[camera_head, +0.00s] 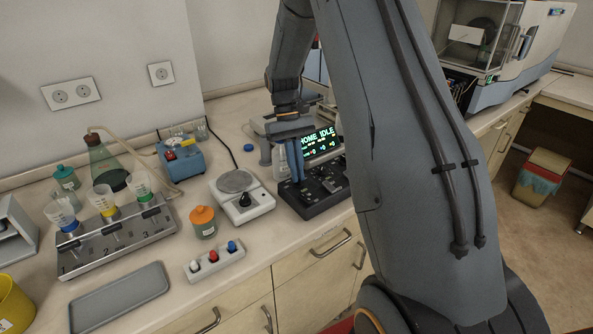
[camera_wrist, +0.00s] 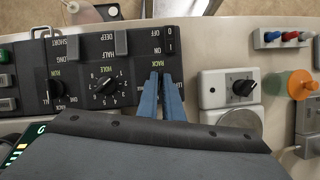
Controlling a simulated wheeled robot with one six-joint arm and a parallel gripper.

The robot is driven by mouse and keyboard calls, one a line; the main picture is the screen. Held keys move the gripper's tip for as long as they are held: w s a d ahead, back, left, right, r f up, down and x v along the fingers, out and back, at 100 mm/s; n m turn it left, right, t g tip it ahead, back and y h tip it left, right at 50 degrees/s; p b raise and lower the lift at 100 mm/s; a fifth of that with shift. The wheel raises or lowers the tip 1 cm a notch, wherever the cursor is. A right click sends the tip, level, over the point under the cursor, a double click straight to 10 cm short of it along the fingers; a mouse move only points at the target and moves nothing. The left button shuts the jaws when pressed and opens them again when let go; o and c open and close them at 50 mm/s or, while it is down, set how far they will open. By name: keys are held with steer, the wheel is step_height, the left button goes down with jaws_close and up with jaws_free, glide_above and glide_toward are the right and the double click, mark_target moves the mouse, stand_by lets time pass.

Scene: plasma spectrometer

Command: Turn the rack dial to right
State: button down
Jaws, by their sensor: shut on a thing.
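The black control panel (camera_head: 313,204) stands on the bench below the green "HOME IDLE" display (camera_head: 320,143). The panel (camera_wrist: 125,62) shows upside down in the wrist view. A numbered black dial (camera_wrist: 104,86) and another black dial (camera_wrist: 61,88) lie to the left.
A white stirrer (camera_head: 241,196), with its own knob (camera_wrist: 242,88), stands beside the panel. An orange-lidded jar (camera_head: 203,222), a three-button box (camera_head: 215,261), and a funnel rack (camera_head: 117,239) are further left. Grey sliders (camera_wrist: 120,42) rise from the panel near the fingers.

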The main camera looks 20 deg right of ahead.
steer(key=shift+w+d+m+y, duration=0.1)
steer(key=shift+m+y, duration=0.2)
steer(key=shift+m, duration=0.5)
steer(key=c, duration=1.9)
jaws_free()
steer(key=shift+b+v, duration=1.25)
steer(key=shift+v, duration=2.65)
